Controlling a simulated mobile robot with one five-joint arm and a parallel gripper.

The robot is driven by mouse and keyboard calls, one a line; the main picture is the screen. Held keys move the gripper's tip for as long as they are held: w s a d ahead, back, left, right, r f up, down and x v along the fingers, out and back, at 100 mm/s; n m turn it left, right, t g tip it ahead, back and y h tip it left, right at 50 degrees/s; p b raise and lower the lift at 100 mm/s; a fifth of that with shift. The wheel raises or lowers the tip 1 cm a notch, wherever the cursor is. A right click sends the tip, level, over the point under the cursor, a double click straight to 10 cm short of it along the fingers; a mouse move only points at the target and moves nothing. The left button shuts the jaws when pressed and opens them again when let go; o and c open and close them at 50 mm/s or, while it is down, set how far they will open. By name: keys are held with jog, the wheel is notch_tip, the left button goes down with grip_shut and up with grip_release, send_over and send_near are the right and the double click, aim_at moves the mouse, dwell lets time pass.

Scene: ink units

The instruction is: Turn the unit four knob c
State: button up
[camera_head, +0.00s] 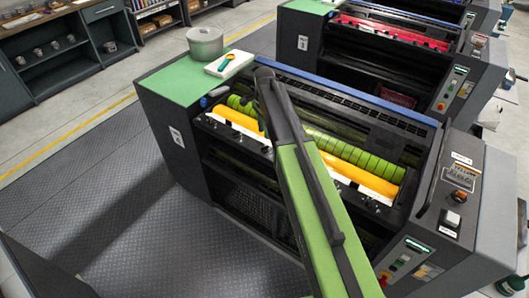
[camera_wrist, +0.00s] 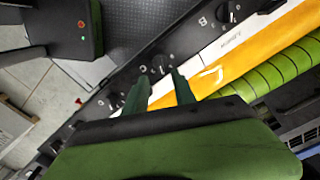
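The knob row of the near ink unit runs diagonally across the wrist view. Knob c (camera_wrist: 159,63) is a dark round knob with a faint letter at its left. My gripper (camera_wrist: 158,80) is open, its two dark green fingers apart. The knob shows just beyond and between the fingertips; I cannot tell whether they touch it. Knob b (camera_wrist: 228,11) is up and to the right, and another knob (camera_wrist: 115,99) is down and to the left. In the head view the near unit (camera_head: 176,136) carries a plate that seems to read 4. My arm hides the gripper and some knobs there.
A yellow roller (camera_wrist: 235,70) and a green roller (camera_wrist: 285,65) lie beside the knob row. A grey pot (camera_head: 205,43) and a white tray (camera_head: 229,63) stand on the unit's green top. Another unit (camera_head: 303,42) is behind. The floor at left is clear.

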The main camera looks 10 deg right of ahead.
aim_at(264, 146)
notch_tip(264, 146, down, 8)
jog(key=b, duration=0.6)
jog(key=shift+f+b, duration=0.2)
jog(key=shift+b, duration=0.2)
jog(key=shift+r, duration=0.1)
grip_shut()
